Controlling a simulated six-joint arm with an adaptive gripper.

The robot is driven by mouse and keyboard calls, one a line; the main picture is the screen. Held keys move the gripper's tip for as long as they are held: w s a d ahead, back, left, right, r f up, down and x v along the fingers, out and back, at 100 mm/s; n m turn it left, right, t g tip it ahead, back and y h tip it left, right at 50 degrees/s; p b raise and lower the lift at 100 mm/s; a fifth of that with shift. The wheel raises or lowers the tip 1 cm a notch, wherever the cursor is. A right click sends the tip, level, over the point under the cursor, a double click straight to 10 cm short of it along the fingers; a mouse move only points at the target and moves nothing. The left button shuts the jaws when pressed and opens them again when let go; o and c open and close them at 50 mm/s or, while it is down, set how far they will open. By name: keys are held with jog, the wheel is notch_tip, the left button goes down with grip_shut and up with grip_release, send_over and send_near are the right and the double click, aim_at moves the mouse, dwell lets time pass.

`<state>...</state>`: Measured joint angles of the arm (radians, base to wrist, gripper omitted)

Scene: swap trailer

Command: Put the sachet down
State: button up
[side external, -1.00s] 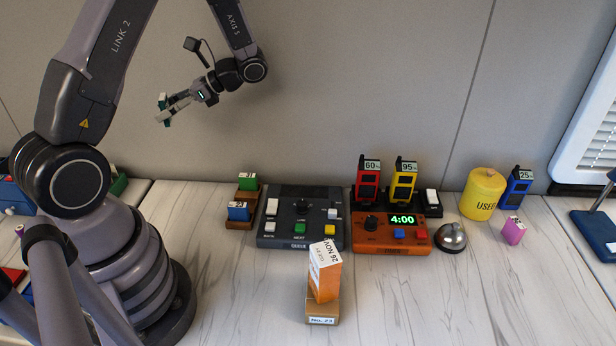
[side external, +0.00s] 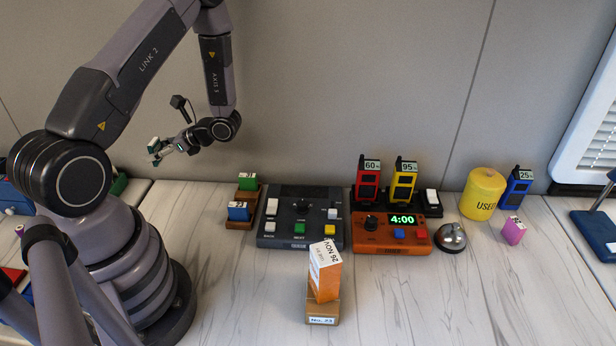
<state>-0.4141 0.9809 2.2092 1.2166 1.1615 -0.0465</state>
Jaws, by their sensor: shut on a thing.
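My gripper (side external: 156,153) is in the air at the upper left, above the back of the counter. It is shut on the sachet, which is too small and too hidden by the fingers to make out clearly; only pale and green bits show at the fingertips. An orange and white packet (side external: 325,272) printed "26 NOV" stands upright in a brown holder (side external: 322,313) labelled "No. 23" at the front middle, well apart from my gripper.
A dark button panel (side external: 301,242) and an orange timer (side external: 391,246) reading 4:00 stand mid-counter. Red (side external: 367,180) and yellow (side external: 403,182) devices, a bell (side external: 451,238) and a yellow "USED" canister (side external: 482,192) are to the right. The front right counter is clear.

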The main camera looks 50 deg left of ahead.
aim_at(174, 201)
notch_tip(174, 201, down, 13)
jog(key=shift+r, duration=0.2)
jog(key=shift+f, duration=0.1)
jog(key=o, duration=0.8)
